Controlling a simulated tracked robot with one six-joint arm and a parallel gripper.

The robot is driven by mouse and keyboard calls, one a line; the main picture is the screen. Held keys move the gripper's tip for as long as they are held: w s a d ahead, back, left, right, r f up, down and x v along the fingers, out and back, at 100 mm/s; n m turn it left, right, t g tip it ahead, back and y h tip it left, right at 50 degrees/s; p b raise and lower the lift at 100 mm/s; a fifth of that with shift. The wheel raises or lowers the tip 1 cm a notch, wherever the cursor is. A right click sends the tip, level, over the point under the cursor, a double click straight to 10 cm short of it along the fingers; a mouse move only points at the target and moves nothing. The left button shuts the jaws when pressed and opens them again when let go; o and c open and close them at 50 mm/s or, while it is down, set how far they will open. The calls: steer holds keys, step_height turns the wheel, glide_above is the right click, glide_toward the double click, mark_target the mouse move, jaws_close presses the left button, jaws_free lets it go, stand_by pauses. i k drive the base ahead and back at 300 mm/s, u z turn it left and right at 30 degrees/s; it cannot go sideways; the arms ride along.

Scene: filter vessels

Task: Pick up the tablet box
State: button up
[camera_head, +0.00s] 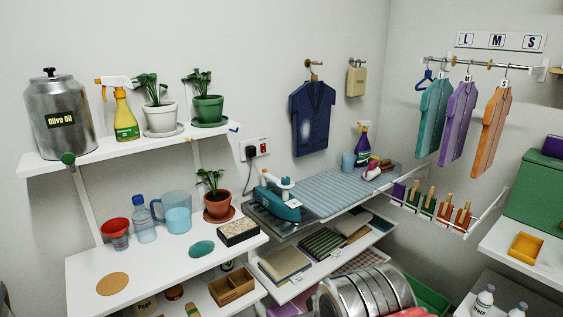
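No thing in view carries a readable tablet label, so I cannot tell for sure which is the tablet box. A small dark rectangular box with a speckled pale top (238,232) lies at the right end of the lower white shelf, just below the potted plant. An open brown wooden box with compartments (232,289) sits on the shelf beneath it. My gripper is not in view.
The white shelf (85,262) also holds a red funnel cup (116,234), bottle (143,219), blue jug (173,212), green oval (202,248) and cork disc (112,284). An iron (279,202) stands right of the box. Ringed metal cylinders (366,293) fill the bottom centre.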

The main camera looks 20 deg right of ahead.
mark_target(526, 247)
steer(key=z, duration=0.4)
steer(key=i, duration=0.8)
steer(key=z, duration=0.6)
steer(key=i, duration=0.75)
steer(key=z, duration=0.3)
